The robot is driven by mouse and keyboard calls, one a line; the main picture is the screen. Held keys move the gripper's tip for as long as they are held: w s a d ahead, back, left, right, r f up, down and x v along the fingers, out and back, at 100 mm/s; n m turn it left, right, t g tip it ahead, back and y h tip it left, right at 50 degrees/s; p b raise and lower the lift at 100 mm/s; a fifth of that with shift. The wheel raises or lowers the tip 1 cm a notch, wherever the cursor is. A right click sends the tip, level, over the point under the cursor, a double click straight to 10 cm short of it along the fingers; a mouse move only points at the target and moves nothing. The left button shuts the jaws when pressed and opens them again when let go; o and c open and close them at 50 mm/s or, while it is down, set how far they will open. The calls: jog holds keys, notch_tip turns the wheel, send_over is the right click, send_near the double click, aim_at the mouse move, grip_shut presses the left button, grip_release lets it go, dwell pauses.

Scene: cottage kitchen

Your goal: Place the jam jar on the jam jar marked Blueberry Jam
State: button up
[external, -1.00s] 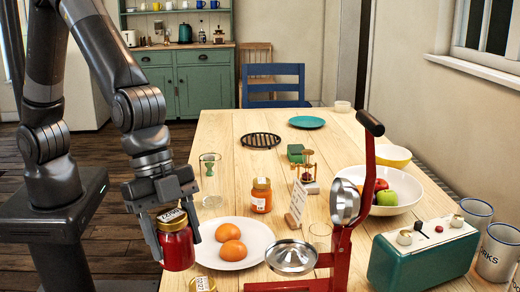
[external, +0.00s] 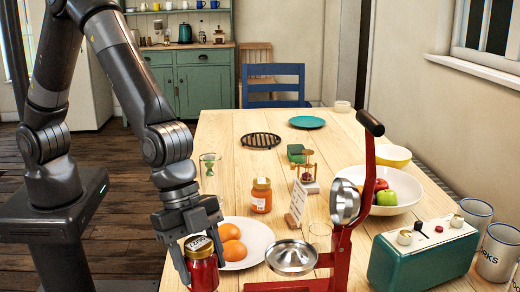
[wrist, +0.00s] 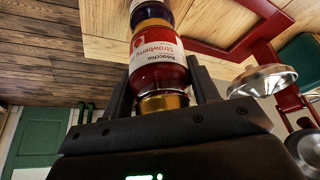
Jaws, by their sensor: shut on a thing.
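My gripper (external: 202,272) is shut on a red jam jar (external: 204,275) with a gold lid, held upright near the table's front left edge. In the wrist view my gripper (wrist: 160,85) has a finger on each side of this jar (wrist: 172,72), whose label reads Strawberry. A dark purple jar (wrist: 150,4) shows just beyond its base, in line with it. I cannot tell whether the two jars touch. In the external view the dark jar is not seen. An orange jam jar (external: 261,200) stands further back on the table.
A red press with a metal bowl (external: 291,258) stands to the right. A glass with green contents (external: 209,165) stands behind my gripper.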

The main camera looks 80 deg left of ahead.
jog(key=o, duration=1.3)
jog(key=v, duration=1.2)
jog(key=s+a+r+n+t+y, duration=0.1)
jog(key=a+r+n, duration=0.15)
jog(key=a, duration=0.35)
jog(key=s+a+r+n, duration=0.1)
jog(key=s+a+r, duration=0.15)
jog(key=a, duration=0.45)
jog(key=s+a+r+n+t+y, duration=0.1)
jog(key=a+r, duration=0.3)
jog(key=a, duration=0.2)
jog(key=s+a+n, duration=0.2)
jog(key=s+a, duration=0.2)
jog(key=a, duration=0.1)
jog(key=s+a+r+n+y, duration=0.1)
jog(key=s+a+n, duration=0.1)
jog(key=s+a, duration=0.3)
jog(key=s+a+n, duration=0.2)
jog(key=s+a, duration=0.2)
jog(key=a, duration=0.2)
jog(key=shift+s+r+t+y, duration=0.2)
jog(key=shift+s+t+y, duration=0.2)
